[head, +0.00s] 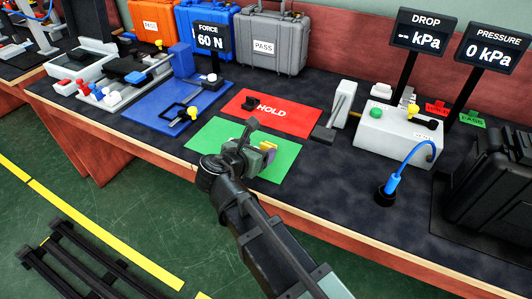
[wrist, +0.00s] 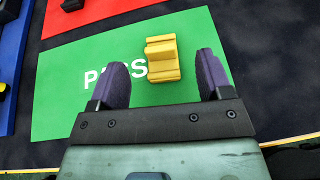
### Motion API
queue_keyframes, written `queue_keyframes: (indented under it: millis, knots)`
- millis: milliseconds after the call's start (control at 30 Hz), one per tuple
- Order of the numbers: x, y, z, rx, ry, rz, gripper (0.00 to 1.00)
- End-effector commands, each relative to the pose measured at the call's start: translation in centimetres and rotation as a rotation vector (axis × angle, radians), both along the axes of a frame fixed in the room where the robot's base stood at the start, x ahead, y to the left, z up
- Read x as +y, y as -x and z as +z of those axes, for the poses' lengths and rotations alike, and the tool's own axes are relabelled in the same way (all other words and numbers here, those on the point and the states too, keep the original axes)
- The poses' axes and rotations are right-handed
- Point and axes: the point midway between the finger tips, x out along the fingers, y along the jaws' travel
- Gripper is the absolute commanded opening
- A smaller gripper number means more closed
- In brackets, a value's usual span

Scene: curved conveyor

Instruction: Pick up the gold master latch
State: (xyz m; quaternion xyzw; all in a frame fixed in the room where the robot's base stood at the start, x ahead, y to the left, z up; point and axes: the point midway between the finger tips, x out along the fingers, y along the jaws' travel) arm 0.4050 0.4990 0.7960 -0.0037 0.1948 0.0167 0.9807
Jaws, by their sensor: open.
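The gold latch (wrist: 162,60) lies on the green PASS mat (wrist: 60,105), near the mat's right part. In the head view the gold latch (head: 268,147) shows just beyond my gripper (head: 243,146), partly hidden by it. In the wrist view my gripper (wrist: 165,78) is open. Its two dark purple fingers stand apart, and the latch is ahead of them, roughly between their lines. Nothing is held. I cannot tell the exact height of the fingers above the mat.
The red HOLD mat (head: 284,109) with a black piece lies behind the green mat. A blue fixture board (head: 160,108) is to the left. A white test box (head: 390,135) with a blue hose stands to the right, and a black case (head: 495,185) beyond it. Dark bench right of the green mat is clear.

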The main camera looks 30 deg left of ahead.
Motion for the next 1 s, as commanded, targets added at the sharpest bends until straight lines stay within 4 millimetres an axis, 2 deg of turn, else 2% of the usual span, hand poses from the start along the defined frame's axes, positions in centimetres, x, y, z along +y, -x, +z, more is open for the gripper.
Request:
queue_keyframes:
  millis: [267, 467, 567, 833, 1000]
  knots:
    - [0.3, -4.3, -2.1, 0.000, 0.000, -0.003, 0.72]
    - [0.2, -4.5, -1.9, 0.000, -0.001, 0.000, 0.72]
    - [0.2, -4.5, -1.9, 0.000, -0.001, 0.000, 0.60]
    - [0.2, -4.4, -1.9, 0.000, -0.001, 0.000, 0.19]
    - [0.2, -4.4, -1.9, 0.000, -0.001, 0.000, 0.18]
